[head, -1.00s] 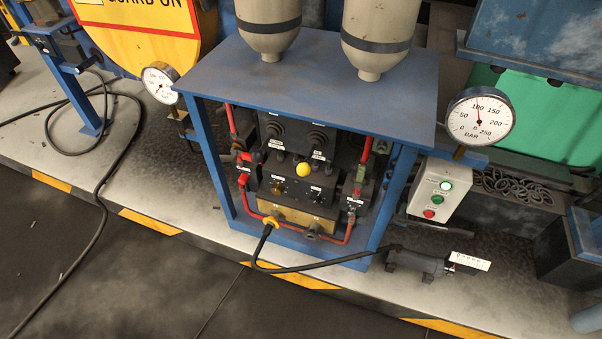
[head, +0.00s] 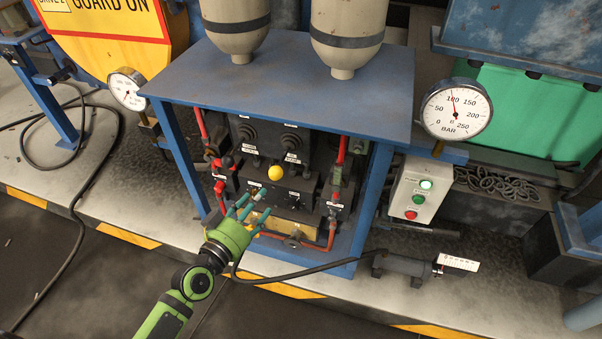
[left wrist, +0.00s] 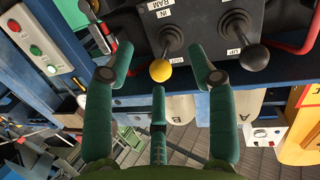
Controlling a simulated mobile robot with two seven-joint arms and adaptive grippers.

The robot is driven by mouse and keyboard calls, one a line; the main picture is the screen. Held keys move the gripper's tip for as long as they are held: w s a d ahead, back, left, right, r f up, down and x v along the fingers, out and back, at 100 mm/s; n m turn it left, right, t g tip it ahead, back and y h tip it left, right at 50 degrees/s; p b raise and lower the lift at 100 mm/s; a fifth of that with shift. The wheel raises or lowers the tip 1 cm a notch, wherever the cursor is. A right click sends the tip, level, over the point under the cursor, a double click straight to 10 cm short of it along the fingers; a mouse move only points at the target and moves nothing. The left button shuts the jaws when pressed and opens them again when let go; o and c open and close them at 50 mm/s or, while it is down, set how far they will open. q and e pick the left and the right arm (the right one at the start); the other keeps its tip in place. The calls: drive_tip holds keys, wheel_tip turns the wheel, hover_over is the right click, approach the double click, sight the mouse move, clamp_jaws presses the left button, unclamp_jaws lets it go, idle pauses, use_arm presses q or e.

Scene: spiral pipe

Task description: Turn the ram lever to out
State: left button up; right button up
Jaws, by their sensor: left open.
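The ram lever has a yellow ball knob (head: 275,173) and sits on the dark valve block (head: 262,148) inside the blue frame. In the left wrist view the yellow knob (left wrist: 160,70) stands out from a plate marked RAM and IN. My left gripper (head: 248,205) is open and empty, below and left of the knob in the head view. In the left wrist view its teal fingers (left wrist: 160,58) spread to both sides of the knob, with no clear contact. A black-knobbed lever (left wrist: 253,57) marked UP stands right of it there. My right gripper is not in view.
The blue frame's top (head: 290,85) overhangs the valve block. Red pipes (head: 334,205) run beside and below the block. A black hose (head: 300,268) leads to a small cylinder (head: 405,265). A button box (head: 417,190) and pressure gauge (head: 456,108) stand to the right.

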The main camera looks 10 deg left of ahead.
sight(271, 177)
use_arm(q)
drive_tip(key=shift+t+h, duration=0.4)
drive_tip(key=shift+h, duration=0.1)
drive_tip(key=r, duration=0.1)
drive_tip(key=d+r, duration=0.1)
drive_tip(key=r, duration=0.2)
drive_tip(key=shift+w+d, duration=0.2)
drive_tip(key=shift+w, duration=0.15)
drive_tip(key=x, duration=0.5)
drive_tip(key=shift+w+d+r+p, duration=0.1)
drive_tip(key=shift+w+p, duration=0.2)
drive_tip(key=shift+p, duration=0.05)
drive_tip(key=shift+w+d, duration=0.2)
drive_tip(key=shift+w, duration=0.35)
clamp_jaws()
